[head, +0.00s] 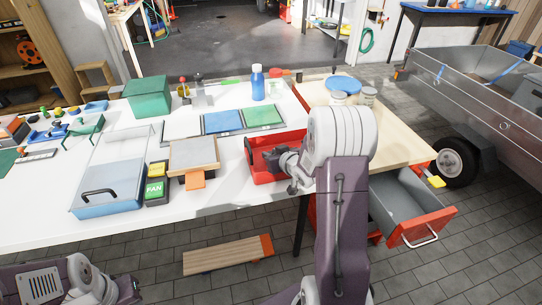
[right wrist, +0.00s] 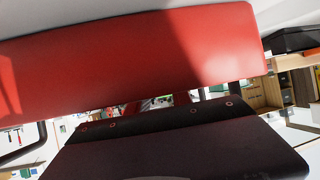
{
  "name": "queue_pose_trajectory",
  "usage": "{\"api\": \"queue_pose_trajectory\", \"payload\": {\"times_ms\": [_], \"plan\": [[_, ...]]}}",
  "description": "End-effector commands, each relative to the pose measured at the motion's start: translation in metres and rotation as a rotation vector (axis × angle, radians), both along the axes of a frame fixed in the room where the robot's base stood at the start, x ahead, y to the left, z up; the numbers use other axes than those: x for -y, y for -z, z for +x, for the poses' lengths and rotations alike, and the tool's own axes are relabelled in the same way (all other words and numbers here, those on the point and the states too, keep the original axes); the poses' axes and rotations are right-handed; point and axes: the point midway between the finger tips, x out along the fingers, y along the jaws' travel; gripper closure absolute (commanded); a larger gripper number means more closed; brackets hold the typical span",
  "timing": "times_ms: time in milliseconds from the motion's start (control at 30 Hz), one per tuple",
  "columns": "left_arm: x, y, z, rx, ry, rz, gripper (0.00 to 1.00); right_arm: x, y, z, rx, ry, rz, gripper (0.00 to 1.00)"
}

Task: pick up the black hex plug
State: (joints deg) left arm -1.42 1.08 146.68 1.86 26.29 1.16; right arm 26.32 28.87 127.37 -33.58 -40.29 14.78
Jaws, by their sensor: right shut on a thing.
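My right gripper (head: 285,162) is at the red open bin (head: 262,174) on the white bench, low against its right side. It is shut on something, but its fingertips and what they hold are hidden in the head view. In the right wrist view a broad red panel (right wrist: 130,55) fills the upper part, close to the dark gripper body (right wrist: 180,150). I cannot make out the black hex plug in either view. Part of my left arm shows at the bottom left of the head view, but its gripper does not.
Left of the bin are a grey-topped box (head: 194,153), a FAN button box (head: 155,187) and a clear blue tray (head: 107,190). Blue and green mats (head: 223,122) and a blue bottle (head: 257,83) stand behind. An open red drawer (head: 420,225) juts out at right.

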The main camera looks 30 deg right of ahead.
Motion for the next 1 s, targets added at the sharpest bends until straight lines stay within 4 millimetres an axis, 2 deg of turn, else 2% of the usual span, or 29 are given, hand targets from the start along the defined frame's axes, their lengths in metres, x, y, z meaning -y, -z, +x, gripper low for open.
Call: {"api": "queue_pose_trajectory", "payload": {"times_ms": [167,400,533,700,1000], "plan": [[0.0,-0.019,0.0,0.0,0.0,0.0,0.78,0.0,-0.038,0.001,0.007,-0.001,-0.004,1.0],[0.0,-0.061,0.0,0.0,0.0,0.0,0.78,0.0,-0.122,0.001,0.007,-0.001,-0.004,1.0],[0.0,-0.08,0.0,0.0,0.0,0.0,0.78,0.0,-0.154,0.001,0.005,-0.001,-0.003,1.0],[0.0,-0.091,0.0,0.0,0.0,0.0,0.78,0.0,-0.175,0.001,0.004,0.0,-0.002,1.0],[0.0,-0.091,0.0,0.0,0.0,0.0,0.78,0.0,-0.177,0.0,0.002,0.0,-0.001,1.0]]}}
